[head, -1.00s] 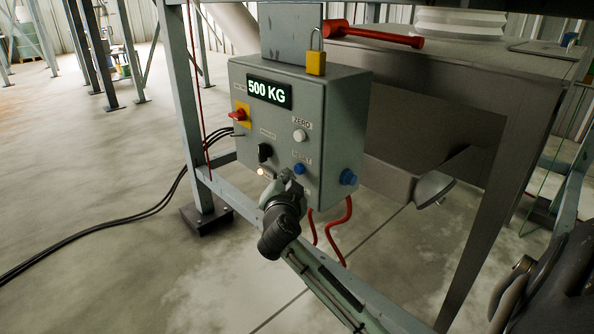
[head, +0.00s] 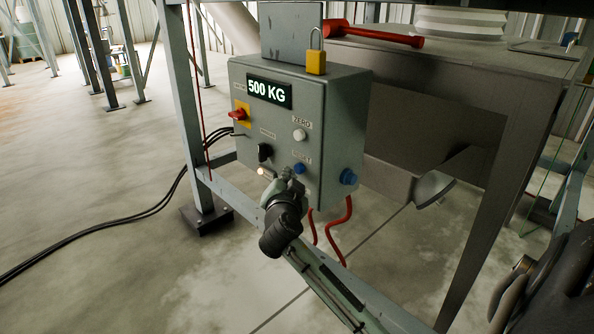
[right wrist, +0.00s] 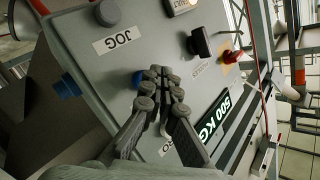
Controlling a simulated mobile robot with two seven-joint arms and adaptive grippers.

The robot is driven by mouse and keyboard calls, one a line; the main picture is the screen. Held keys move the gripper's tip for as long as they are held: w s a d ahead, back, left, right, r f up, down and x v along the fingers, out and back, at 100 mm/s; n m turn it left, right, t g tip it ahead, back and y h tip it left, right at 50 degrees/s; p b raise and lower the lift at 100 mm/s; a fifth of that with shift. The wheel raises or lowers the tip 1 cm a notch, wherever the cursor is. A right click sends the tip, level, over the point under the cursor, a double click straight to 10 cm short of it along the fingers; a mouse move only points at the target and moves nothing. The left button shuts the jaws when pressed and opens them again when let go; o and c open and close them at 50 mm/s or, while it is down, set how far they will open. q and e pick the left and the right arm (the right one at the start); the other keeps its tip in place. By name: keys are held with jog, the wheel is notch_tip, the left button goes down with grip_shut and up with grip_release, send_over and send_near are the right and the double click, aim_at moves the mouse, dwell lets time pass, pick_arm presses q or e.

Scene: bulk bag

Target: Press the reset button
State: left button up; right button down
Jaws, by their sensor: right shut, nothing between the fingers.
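The grey control box (head: 305,130) hangs on the frame in the head view, its display reading 500 KG. The blue reset button (head: 299,168) is on its front, under a partly readable RESET label. My right gripper (head: 288,178) is shut and empty, its tips just below and left of the button in the head view. In the right wrist view the closed fingertips (right wrist: 160,74) are in front of the panel, with a bit of the blue button (right wrist: 137,77) showing beside them. Whether they touch it I cannot tell. My left gripper is out of view.
The white ZERO button (head: 299,135) is above the reset button. A black knob (head: 265,152) and a red switch (head: 237,115) are to the left. A blue connector (head: 348,177) sticks out of the box's right side. Red cables (head: 348,210) hang below.

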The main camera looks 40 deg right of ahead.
jog(key=shift+d, duration=0.25)
jog(key=shift+d, duration=0.5)
dwell(0.8)
jog(key=shift+a+b, duration=0.4)
jog(key=shift+a, duration=0.5)
jog(key=a, duration=0.1)
jog(key=a+b, duration=0.1)
jog(key=a, duration=0.3)
jog(key=shift+s+b, duration=0.25)
jog(key=shift+b, duration=0.05)
dwell(0.6)
